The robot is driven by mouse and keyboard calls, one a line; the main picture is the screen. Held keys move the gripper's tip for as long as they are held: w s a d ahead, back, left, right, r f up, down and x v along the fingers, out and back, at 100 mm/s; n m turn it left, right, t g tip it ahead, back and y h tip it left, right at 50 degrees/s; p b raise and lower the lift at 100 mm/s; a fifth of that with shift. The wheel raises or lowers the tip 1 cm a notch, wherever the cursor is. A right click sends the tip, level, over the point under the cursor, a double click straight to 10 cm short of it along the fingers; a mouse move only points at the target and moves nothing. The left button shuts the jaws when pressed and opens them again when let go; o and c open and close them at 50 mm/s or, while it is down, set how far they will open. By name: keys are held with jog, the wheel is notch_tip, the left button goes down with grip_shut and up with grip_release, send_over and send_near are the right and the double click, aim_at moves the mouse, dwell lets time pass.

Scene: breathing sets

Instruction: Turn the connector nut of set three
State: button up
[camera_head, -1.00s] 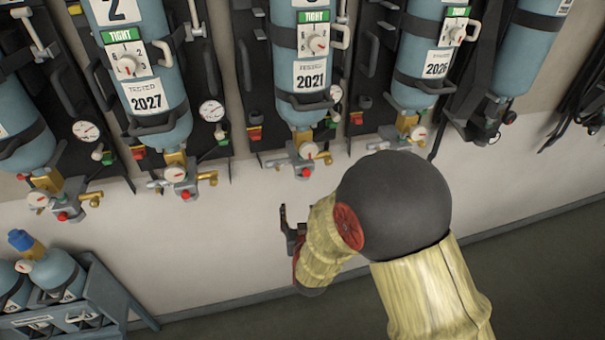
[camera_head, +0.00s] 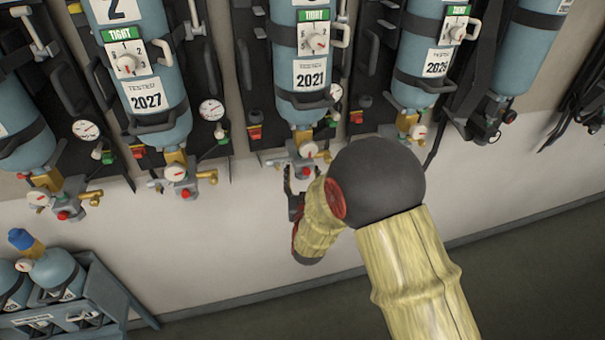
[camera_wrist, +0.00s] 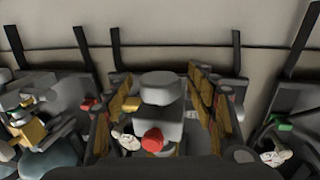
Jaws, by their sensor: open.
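The middle set's blue cylinder (camera_head: 300,105), tagged 2021, hangs on the wall in the head view. Its number is cut off at the top. Its valve and connector block (camera_head: 298,158), with a white gauge and a red knob, sits at the lower end. My gripper (camera_head: 296,183) is just below this block, partly hidden by my arm. In the wrist view the fingers stand apart on both sides of a grey block (camera_wrist: 160,118) with a rounded grey piece (camera_wrist: 161,84) and a red knob (camera_wrist: 152,139). I cannot tell whether the fingers touch it, or which part is the nut.
A neighbouring cylinder (camera_head: 150,80), tagged 2027, hangs to the left and another (camera_head: 415,75) to the right, with valves and gauges at similar height. A blue-grey crate (camera_head: 100,285) with small cylinders stands at the lower left. The wall below the sets is clear.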

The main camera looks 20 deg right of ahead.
jog(key=shift+w, duration=0.1)
jog(key=shift+c, duration=0.9)
jog(key=c, duration=1)
jog(key=shift+m+h, duration=0.3)
jog(key=shift+h, duration=0.1)
jog(key=m+g+h+b, duration=0.1)
jog(key=h, duration=0.1)
jog(key=shift+w+a+m+h, duration=0.1)
jog(key=shift+m+h, duration=0.3)
jog(key=m+g+h, duration=0.2)
jog(key=h, duration=0.1)
jog(key=shift+m+b, duration=0.3)
jog(key=shift+b, duration=0.1)
jog(key=m+g+h, duration=0.3)
jog(key=g+h, duration=0.1)
jog(key=shift+m+p, duration=0.3)
jog(key=shift+p, duration=0.1)
jog(key=shift+m+g+h+p, duration=0.2)
jog(key=shift+m+g+h, duration=0.7)
jog(key=shift+g, duration=0.6)
jog(key=shift+m+g+h+p, duration=0.15)
jog(key=shift+m+g+h, duration=0.45)
jog(key=shift+m+g, duration=0.7)
jog(key=shift+r+g, duration=0.1)
jog(key=shift+g, duration=0.2)
